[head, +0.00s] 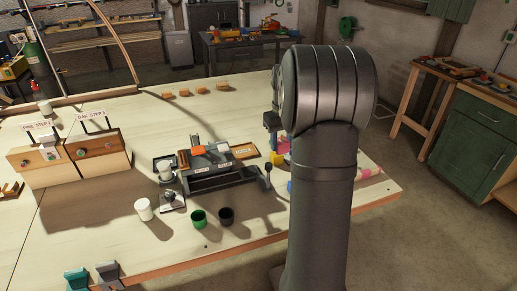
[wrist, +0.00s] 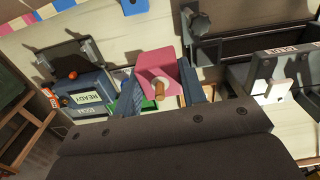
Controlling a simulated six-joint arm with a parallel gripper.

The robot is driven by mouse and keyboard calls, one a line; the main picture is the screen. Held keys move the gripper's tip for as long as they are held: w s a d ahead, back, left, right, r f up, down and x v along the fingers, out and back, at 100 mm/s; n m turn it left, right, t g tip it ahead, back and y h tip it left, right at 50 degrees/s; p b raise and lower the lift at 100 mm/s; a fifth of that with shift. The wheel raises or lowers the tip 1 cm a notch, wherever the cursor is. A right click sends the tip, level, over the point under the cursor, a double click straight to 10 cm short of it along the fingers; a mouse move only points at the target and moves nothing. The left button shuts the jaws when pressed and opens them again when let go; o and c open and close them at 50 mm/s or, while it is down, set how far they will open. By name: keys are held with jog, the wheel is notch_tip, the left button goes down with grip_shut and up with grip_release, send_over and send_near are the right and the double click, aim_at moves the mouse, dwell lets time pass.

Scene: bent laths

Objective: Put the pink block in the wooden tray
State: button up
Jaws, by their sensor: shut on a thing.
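The pink block (wrist: 155,62) is in the wrist view, between the two blue-grey fingers of my gripper (wrist: 155,75). My gripper is shut on it. A small tan peg-like piece shows at its near side; I cannot tell whether they touch. In the head view a small pink patch (head: 277,159) beside my arm looks like the same block. My arm hides most of the gripper there. A shallow wooden tray (head: 244,151) with a pale label appears to lie at the right end of the dark machine.
The dark machine (head: 215,181) stands mid-table, with a white cup (head: 144,209), a green cup (head: 198,219) and a black cup (head: 226,216) in front. Wooden boxes (head: 70,155) stand at left. A blue device labelled READY (wrist: 87,99) is left of my gripper.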

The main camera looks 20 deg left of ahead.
jog(key=w+a+f, duration=0.2)
jog(key=w+a, duration=0.5)
jog(key=w, duration=0.2)
send_over(243, 151)
jog(key=shift+m, duration=0.3)
notch_tip(243, 151, down, 7)
jog(key=shift+d+r, duration=0.1)
jog(key=shift+f, duration=2.05)
jog(key=shift+f, duration=0.2)
jog(key=o, duration=1)
notch_tip(243, 151, up, 12)
jog(key=shift+r, duration=0.2)
